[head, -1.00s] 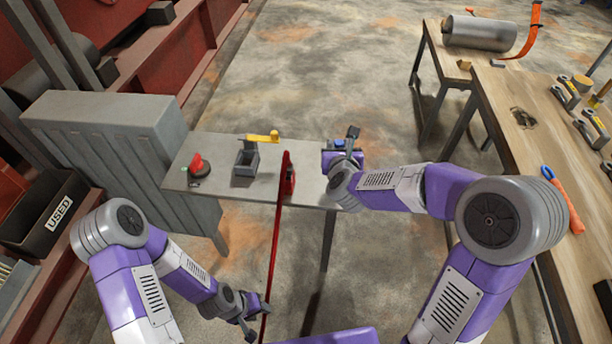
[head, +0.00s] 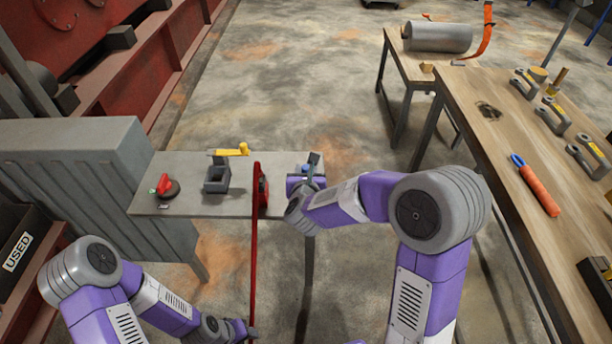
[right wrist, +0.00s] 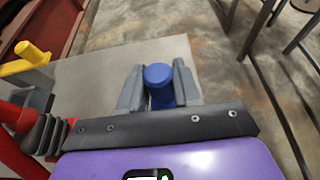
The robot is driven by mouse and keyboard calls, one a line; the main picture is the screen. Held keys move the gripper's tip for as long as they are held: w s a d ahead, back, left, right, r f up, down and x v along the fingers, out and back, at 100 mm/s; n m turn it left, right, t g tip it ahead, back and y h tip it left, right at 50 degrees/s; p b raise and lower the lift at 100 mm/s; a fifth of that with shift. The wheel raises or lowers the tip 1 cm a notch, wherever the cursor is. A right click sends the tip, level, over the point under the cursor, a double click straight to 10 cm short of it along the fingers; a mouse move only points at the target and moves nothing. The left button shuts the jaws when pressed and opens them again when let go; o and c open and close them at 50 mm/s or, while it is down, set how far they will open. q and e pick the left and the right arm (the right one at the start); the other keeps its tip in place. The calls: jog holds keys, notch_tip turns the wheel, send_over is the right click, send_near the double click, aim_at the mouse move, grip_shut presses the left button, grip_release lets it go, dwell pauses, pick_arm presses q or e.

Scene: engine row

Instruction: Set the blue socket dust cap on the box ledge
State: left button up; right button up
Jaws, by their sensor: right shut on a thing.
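The blue socket dust cap (right wrist: 158,74) is a small round plug between the two grey fingers of my right gripper (right wrist: 158,90). In the head view my right gripper (head: 308,170) is at the right end of the grey ledge (head: 205,204), with a bit of blue showing beside its fingers. The ledge lies beside the tall grey box (head: 75,175). From these views I cannot tell whether the cap touches the ledge. My left gripper (head: 243,330) is low in the head view, beside a long red bar; its fingers are too small and hidden to read.
On the ledge stand a red-knobbed round part (head: 166,187) and a grey holder with a yellow handle (head: 217,178). The red bar (head: 255,240) crosses the ledge's front edge. A wooden bench (head: 500,150) with tools stands at the right. Open floor lies behind.

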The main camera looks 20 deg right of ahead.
jog(key=shift+f, duration=0.3)
jog(key=shift+f, duration=0.2)
jog(key=o, duration=1.1)
jog(key=shift+c, duration=0.2)
jog(key=shift+s+a+r, duration=0.1)
jog(key=shift+s+r, duration=0.05)
jog(key=shift+r, duration=0.2)
jog(key=p+v, duration=0.1)
jog(key=v, duration=1)
jog(key=shift+s+p, duration=0.3)
